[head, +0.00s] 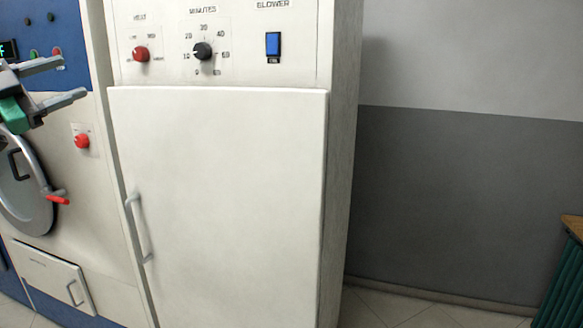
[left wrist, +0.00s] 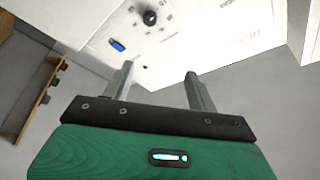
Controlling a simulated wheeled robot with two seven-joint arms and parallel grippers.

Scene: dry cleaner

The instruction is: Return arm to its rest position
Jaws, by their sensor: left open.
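My left gripper (head: 86,80) reaches in from the left edge of the head view, in front of the blue and white machine. Its two grey fingers are spread apart with nothing between them. In the left wrist view the same gripper (left wrist: 158,88) shows open and empty, with the control panel of the white cabinet beyond its fingers. The rest of the left arm is out of the head view. My right gripper is in neither view.
A tall white cabinet (head: 222,200) with a closed door stands in the middle. Its panel has a red knob (head: 141,54), a black dial (head: 203,51) and a blue switch (head: 273,44). The machine's round door (head: 22,190) is at left. A green, wood-topped piece (head: 565,280) stands at right.

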